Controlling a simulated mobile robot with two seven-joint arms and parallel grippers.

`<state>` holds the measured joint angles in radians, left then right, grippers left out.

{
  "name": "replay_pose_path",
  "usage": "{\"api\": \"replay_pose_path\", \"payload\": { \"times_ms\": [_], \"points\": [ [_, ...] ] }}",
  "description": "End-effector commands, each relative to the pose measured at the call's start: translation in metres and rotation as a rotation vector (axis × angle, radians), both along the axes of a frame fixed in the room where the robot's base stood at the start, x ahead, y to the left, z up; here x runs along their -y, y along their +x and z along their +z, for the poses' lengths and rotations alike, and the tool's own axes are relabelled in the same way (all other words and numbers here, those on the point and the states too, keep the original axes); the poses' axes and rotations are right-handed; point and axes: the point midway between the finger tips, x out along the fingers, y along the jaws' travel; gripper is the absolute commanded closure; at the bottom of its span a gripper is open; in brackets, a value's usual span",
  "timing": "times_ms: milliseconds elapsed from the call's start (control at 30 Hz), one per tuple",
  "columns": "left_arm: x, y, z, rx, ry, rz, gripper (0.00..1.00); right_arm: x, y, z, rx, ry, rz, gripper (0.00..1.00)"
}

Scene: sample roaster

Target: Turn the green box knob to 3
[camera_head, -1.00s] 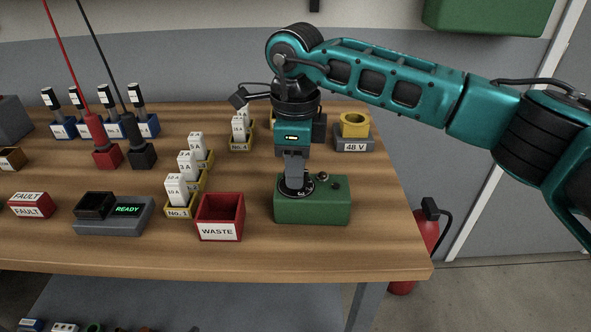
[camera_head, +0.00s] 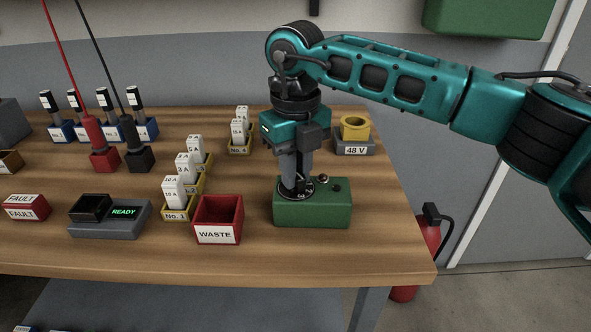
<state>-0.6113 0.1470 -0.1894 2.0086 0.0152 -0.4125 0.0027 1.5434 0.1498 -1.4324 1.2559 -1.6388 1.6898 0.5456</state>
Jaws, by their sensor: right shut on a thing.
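The green box (camera_head: 312,214) stands on the bench's right part, with a round black dial (camera_head: 305,190) with pale markings on its top. My right gripper (camera_head: 296,184) points straight down and is shut on the knob at the dial's centre. The gripper hides the knob and most of the dial, so I cannot tell which number it points to. A small round light or button and a dark button sit on the box top right of the dial. My left gripper is not in view.
The red WASTE bin (camera_head: 218,220) stands close left of the green box. Yellow trays with white labelled pieces (camera_head: 174,200) lie further left. A grey 48 V block with a yellow ring (camera_head: 354,135) stands behind, right. The bench's right edge (camera_head: 408,215) is near.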

Motion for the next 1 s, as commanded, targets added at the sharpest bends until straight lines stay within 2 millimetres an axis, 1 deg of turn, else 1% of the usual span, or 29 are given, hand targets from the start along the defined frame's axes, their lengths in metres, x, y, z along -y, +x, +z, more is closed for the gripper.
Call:
{"api": "replay_pose_path", "payload": {
  "times_ms": [200, 400, 933, 967, 1000],
  "points": [
    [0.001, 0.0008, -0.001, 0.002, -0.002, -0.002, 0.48, 0.0002, 0.0002, 0.0002, 0.001, 0.001, -0.12, 1.0],
    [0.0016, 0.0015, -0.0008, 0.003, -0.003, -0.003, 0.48, 0.0003, 0.0002, 0.0003, 0.0, 0.0, -0.181, 1.0],
    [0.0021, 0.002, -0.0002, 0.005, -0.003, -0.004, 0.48, 0.0002, 0.0, 0.0004, 0.0, 0.0, -0.202, 1.0],
    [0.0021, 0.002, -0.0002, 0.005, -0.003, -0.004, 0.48, 0.0002, 0.0, 0.0004, 0.0, 0.0, -0.202, 0.8],
    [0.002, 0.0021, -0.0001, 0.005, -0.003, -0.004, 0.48, 0.0001, 0.0, 0.0004, 0.0, 0.0, -0.202, 0.76]
  ]
}}
